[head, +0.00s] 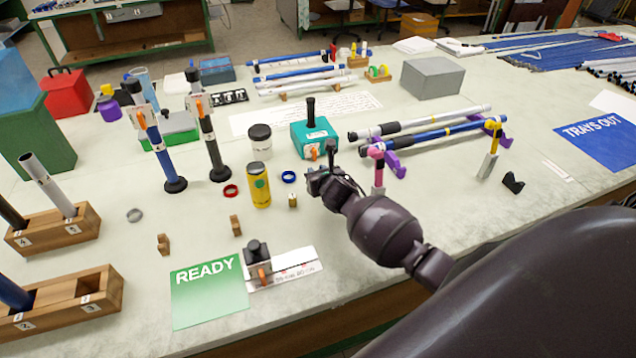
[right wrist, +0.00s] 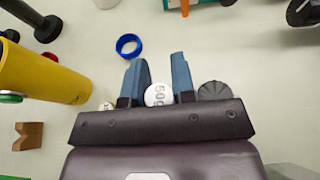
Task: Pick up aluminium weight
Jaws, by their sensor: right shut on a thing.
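A pale round aluminium weight (right wrist: 158,95) marked "500" sits between the two blue-grey fingers of my right gripper (right wrist: 160,74) in the right wrist view. The right gripper is shut on it. In the head view the right gripper (head: 318,182) is low over the middle of the table, and the weight is hidden behind it. I cannot tell whether the weight touches the table. A small brass weight (head: 292,200) stands just left of the gripper, and it also shows in the right wrist view (right wrist: 107,106). My left gripper is not in view.
A yellow can (head: 259,186), a blue ring (head: 289,177) and a red ring (head: 231,191) lie left of the gripper. A teal box (head: 314,138) stands behind it. A pink-topped stand (head: 377,170) is close on the right.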

